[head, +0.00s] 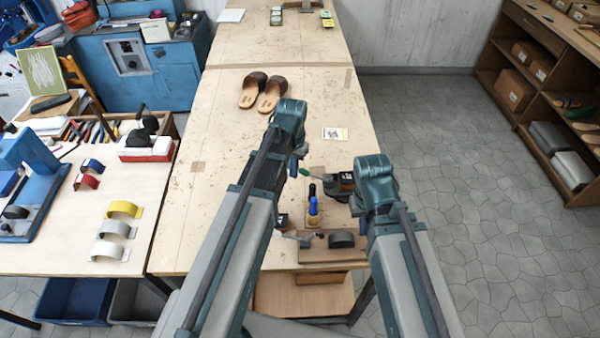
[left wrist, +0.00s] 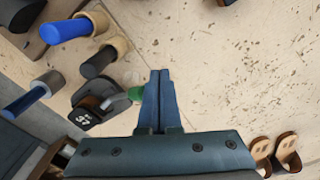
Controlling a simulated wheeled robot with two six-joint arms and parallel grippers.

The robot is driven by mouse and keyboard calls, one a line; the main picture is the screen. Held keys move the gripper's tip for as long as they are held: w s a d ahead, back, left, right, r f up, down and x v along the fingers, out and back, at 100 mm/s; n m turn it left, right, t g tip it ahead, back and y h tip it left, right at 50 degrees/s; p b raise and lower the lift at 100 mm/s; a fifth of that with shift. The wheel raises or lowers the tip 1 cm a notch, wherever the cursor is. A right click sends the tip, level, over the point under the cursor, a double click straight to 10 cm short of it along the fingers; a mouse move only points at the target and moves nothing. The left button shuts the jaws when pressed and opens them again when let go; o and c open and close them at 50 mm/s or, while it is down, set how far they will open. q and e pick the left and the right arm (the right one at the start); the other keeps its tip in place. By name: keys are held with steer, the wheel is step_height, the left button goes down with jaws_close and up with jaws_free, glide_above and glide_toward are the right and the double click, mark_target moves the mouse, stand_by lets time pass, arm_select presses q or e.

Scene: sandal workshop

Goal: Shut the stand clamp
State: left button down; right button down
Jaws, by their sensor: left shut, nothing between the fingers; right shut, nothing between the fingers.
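A dark stand with a label (head: 345,185) and a green-ended handle (head: 306,173) lies on the bench between my arms; I take it as the stand clamp. In the left wrist view the labelled dark body (left wrist: 92,108) and green handle end (left wrist: 136,93) show beside my left fingers. My left gripper (head: 294,168) is shut and empty, its fingertips (left wrist: 160,75) close to the green end; I cannot tell if they touch. My right gripper (head: 356,206) is shut and empty at the stand's right. How far the clamp is open is unclear.
Blue-handled tools (head: 313,206) and a wooden board with a dark roller (head: 342,240) are at the near bench. A pair of sandals (head: 270,95) lies farther back. A small card (head: 335,134) lies on the bench. The bench beyond the sandals is mostly clear.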

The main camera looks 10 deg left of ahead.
steer(key=shift+f, duration=0.45)
arm_select(q)
steer(key=shift+f, duration=0.45)
steer(key=shift+d+r, duration=0.1)
arm_select(e)
steer(key=shift+r, duration=0.1)
